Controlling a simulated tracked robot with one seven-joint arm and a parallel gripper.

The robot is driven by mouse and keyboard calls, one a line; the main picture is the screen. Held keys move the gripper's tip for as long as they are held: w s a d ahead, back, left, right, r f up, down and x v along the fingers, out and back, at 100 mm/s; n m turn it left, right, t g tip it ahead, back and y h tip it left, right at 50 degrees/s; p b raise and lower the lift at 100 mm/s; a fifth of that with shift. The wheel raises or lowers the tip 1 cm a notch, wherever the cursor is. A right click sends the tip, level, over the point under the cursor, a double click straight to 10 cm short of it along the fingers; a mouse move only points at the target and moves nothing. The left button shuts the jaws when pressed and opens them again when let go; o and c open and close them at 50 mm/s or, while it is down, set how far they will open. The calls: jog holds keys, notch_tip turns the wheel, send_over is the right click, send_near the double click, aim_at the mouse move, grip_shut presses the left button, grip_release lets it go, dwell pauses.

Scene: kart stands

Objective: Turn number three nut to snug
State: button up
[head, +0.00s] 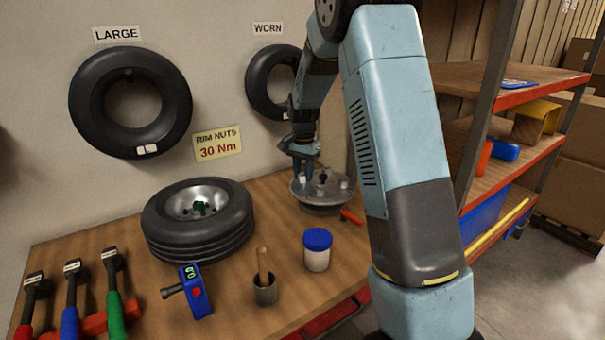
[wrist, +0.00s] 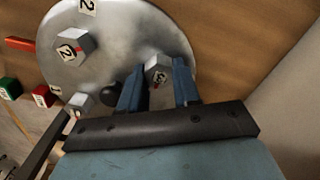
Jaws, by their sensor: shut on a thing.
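A round grey metal hub plate (head: 322,207) on the bench carries several upright hex nuts. In the wrist view the plate (wrist: 115,30) shows a nut with a number label (wrist: 72,47) at its left and another nut (wrist: 80,101) below that. My gripper (wrist: 158,84) has its two blue fingers on either side of a grey hex nut (wrist: 159,66) at the plate's lower right and is shut on it. That nut's label is too blurred to read surely. In the head view my gripper (head: 303,170) comes down onto the plate's back left.
A red-orange lever (head: 352,216) sticks out beside the plate. A shelf rack (head: 475,150) is at right.

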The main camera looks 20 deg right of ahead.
aim_at(303, 174)
jog(key=o, duration=1.1)
jog(key=shift+c, duration=0.2)
jog(key=shift+r, duration=0.1)
notch_tip(303, 174, up, 14)
jog(key=shift+f, duration=0.25)
